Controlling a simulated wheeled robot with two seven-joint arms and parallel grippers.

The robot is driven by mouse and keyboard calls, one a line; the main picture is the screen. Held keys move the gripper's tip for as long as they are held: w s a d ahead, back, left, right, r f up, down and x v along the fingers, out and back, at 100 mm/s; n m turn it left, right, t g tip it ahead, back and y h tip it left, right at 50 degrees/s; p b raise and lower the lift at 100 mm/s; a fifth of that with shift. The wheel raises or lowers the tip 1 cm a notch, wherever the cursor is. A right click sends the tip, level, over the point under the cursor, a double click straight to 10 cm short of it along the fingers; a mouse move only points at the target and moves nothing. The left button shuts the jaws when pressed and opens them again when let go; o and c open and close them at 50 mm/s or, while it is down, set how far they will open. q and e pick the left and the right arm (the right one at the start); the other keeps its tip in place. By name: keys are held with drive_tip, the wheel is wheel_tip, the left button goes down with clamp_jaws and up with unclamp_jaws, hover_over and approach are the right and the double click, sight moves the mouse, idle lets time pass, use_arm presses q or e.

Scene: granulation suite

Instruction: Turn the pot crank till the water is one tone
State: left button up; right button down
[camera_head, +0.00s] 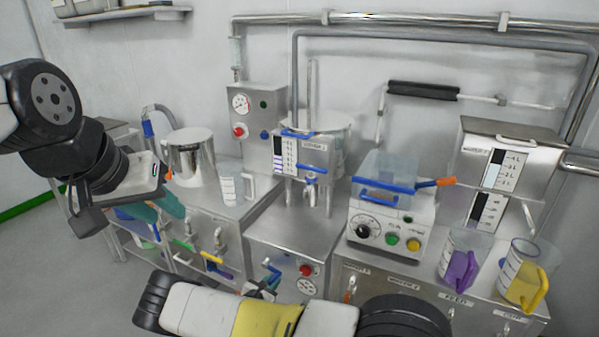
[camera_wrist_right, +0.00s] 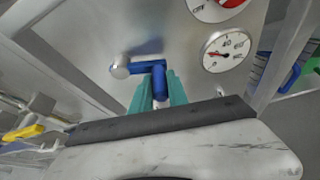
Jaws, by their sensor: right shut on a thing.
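The crank (camera_wrist_right: 157,68) is a blue bent arm with a round metal hub, on a steel front panel in the right wrist view. It also shows as a small blue piece in the head view (camera_head: 271,274), low on the middle cabinet. My right gripper (camera_wrist_right: 158,88) has its teal fingers shut on the blue crank handle. In the head view my right forearm hides most of that gripper. A steel pot (camera_head: 313,150) with a blue-handled tap stands above this cabinet; its water cannot be made out. My left gripper (camera_head: 160,210) hangs at the left; its finger gap is unclear.
A dial gauge (camera_wrist_right: 226,50) and red knob (camera_wrist_right: 232,3) sit close to the crank. A steel pot (camera_head: 190,155) and measuring jug (camera_head: 230,188) stand left. A control box (camera_head: 390,228) and jugs with purple (camera_head: 462,272) and yellow (camera_head: 527,290) handles stand right.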

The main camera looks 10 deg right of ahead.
wheel_tip(320, 180, down, 2)
drive_tip(key=shift+f, duration=0.1)
drive_tip(key=shift+s+d+r, duration=0.15)
drive_tip(key=shift+d+r, duration=0.05)
drive_tip(key=shift+r, duration=0.55)
drive_tip(key=shift+s+d+r, duration=0.1)
drive_tip(key=shift+d+r, duration=0.1)
drive_tip(key=shift+r, duration=0.5)
drive_tip(key=shift+w+a+r, duration=0.15)
drive_tip(key=shift+r, duration=1.2)
drive_tip(key=shift+w+a+r, duration=0.25)
drive_tip(key=shift+a+r, duration=0.05)
drive_tip(key=shift+r, duration=0.4)
drive_tip(key=shift+w+a+r, duration=0.2)
drive_tip(key=shift+a+r, duration=0.05)
drive_tip(key=shift+r, duration=0.4)
drive_tip(key=shift+w+a+r, duration=0.3)
drive_tip(key=shift+a+r, duration=0.05)
drive_tip(key=shift+a, duration=0.15)
drive_tip(key=shift+w+a+r, duration=0.25)
drive_tip(key=shift+a+r, duration=0.1)
drive_tip(key=shift+a, duration=0.15)
